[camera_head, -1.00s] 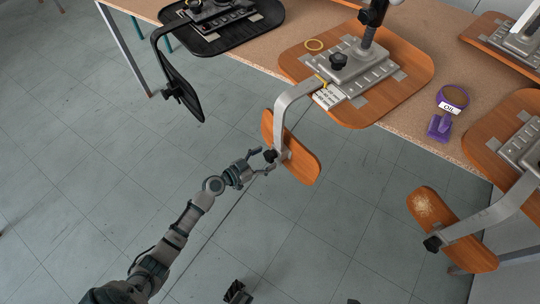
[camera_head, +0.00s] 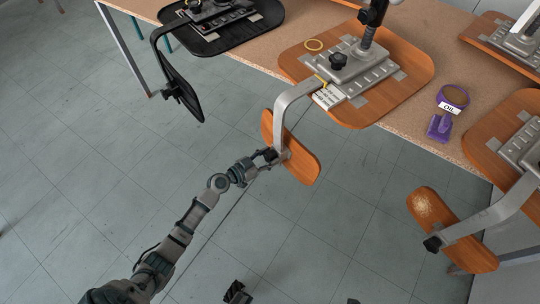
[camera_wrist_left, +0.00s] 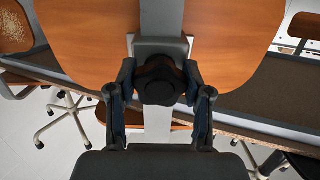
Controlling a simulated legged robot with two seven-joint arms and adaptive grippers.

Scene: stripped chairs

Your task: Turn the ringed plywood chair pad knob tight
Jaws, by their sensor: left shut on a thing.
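The dark pad knob (camera_head: 271,155) is at the bar's lower end. My left gripper (camera_head: 268,157) is shut on the knob. In the left wrist view, its two fingers grip the black knob (camera_wrist_left: 158,82) from both sides, with the pad (camera_wrist_left: 80,40) behind. A dark part at the bottom edge, probably my right gripper (camera_head: 237,292), is unclear.
A black chair (camera_head: 215,25) lies on the table at left, its pad hanging over the edge. Another plywood chair (camera_head: 500,125) is at right, its worn pad (camera_head: 430,208) low. Floor around my left arm is clear.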

